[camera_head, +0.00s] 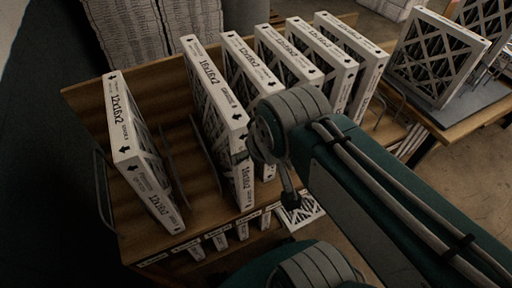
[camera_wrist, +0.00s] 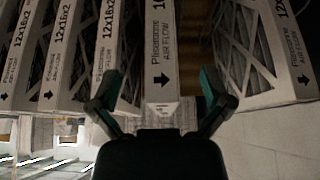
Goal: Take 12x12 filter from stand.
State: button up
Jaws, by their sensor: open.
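White-framed filters stand on edge in a wooden stand (camera_head: 85,95). The leftmost filter (camera_head: 140,150) reads 12x16x2 and the one beside it (camera_head: 218,110) reads 16x16x2. Several more stand to the right, partly behind my arm; I cannot read a 12x12 label on any. My gripper (camera_head: 288,195) is at the stand's front edge, mostly hidden by my arm in the head view. In the wrist view my open gripper (camera_wrist: 162,85) has its fingers on either side of one filter's narrow edge (camera_wrist: 160,45), marked with an airflow arrow.
A table (camera_head: 490,118) with other filters (camera_head: 438,58) is at the right. Stacked boxes are behind.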

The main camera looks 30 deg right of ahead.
aim_at(451, 51)
jog(key=k+l+z, duration=0.35)
jog(key=l, duration=0.3)
jog(key=k+l+z, duration=0.3)
jog(key=l, duration=0.45)
jog(key=k+l+z, duration=0.2)
jog(key=l, duration=0.25)
jog(key=k+l+z, duration=0.15)
jog(key=l, duration=0.25)
